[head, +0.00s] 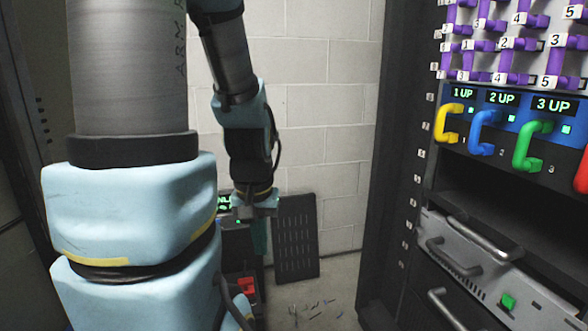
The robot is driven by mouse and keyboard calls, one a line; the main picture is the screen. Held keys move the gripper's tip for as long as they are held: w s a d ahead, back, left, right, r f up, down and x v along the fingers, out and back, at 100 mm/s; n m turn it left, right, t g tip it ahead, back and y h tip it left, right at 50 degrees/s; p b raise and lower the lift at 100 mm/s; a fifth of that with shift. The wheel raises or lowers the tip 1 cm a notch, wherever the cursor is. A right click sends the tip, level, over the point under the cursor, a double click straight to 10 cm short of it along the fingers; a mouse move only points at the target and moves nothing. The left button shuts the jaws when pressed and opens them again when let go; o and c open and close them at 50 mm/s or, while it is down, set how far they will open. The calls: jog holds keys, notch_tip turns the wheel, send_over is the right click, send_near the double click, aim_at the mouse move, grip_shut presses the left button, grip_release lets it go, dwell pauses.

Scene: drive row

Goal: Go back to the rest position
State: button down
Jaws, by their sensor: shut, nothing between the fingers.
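My arm fills the left of the head view. Its far end points down, and my gripper (260,243) hangs low in the centre-left, small and partly lost against the dark things behind it. The fingers look together, with nothing seen between them. The gripper is well apart from the rack on the right.
At the right stands a rack with purple handles (507,60), a panel with a yellow handle (441,123), blue handle (484,134) and green handle (527,147), and a grey drive unit (480,262) below. A dark perforated panel (297,238) leans on the block wall (325,75).

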notch_tip(320, 180, up, 19)
jog(key=p, duration=1.7)
jog(key=c, duration=1.6)
grip_release()
